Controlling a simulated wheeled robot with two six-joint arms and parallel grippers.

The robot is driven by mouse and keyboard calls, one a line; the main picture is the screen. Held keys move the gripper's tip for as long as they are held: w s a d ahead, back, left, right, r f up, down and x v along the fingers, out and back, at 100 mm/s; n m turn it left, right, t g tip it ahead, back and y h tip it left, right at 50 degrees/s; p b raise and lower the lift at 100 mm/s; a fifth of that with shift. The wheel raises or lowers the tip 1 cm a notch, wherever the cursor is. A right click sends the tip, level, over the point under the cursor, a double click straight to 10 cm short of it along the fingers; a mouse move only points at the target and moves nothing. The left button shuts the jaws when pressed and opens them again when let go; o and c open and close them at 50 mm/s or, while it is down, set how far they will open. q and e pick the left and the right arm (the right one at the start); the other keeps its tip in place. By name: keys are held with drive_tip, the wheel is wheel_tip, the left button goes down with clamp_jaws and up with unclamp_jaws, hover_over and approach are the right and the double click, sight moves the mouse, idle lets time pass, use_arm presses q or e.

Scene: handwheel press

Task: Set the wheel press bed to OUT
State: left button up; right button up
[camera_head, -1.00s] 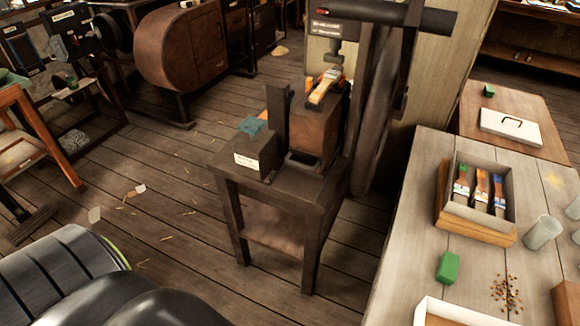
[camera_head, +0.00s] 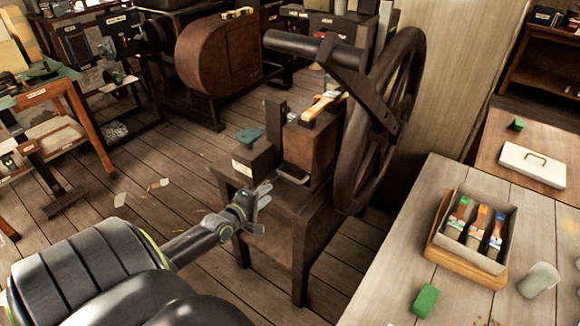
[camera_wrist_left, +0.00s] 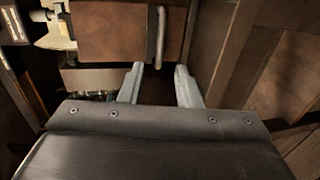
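The wheel press stands in the middle of the head view, with a dark spoked handwheel (camera_head: 386,125) on its right side and a crank bar (camera_head: 315,50) at the top. A brown block (camera_head: 310,145), which may be the bed, sits on its dark stand (camera_head: 275,205). My left gripper (camera_head: 266,193) is in front of the stand, apart from the block in the head view. In the left wrist view its fingers (camera_wrist_left: 160,70) are open and empty, pointing toward a brown face (camera_wrist_left: 105,30) with a metal handle (camera_wrist_left: 157,38). No OUT marking is readable. My right gripper is not in view.
A worktable (camera_head: 395,240) at right bears a box of brushes (camera_head: 440,245), a green block (camera_head: 425,300) and a cup (camera_head: 538,280). A small labelled box (camera_head: 248,160) sits on the stand's left.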

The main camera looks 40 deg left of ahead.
sight(290, 178)
use_arm(q)
drive_tip(key=b+x, duration=0.2)
drive_tip(key=x, duration=0.2)
drive_tip(key=b+x, duration=0.2)
drive_tip(key=x, duration=0.2)
drive_tip(key=b+x, duration=0.2)
drive_tip(key=x, duration=0.2)
drive_tip(key=shift+f+b, duration=0.3)
drive_tip(key=shift+b, duration=0.1)
drive_tip(key=shift+w+a+b, duration=0.1)
drive_tip(key=shift+w+b, duration=0.25)
drive_tip(key=shift+w, duration=0.45)
clamp_jaws()
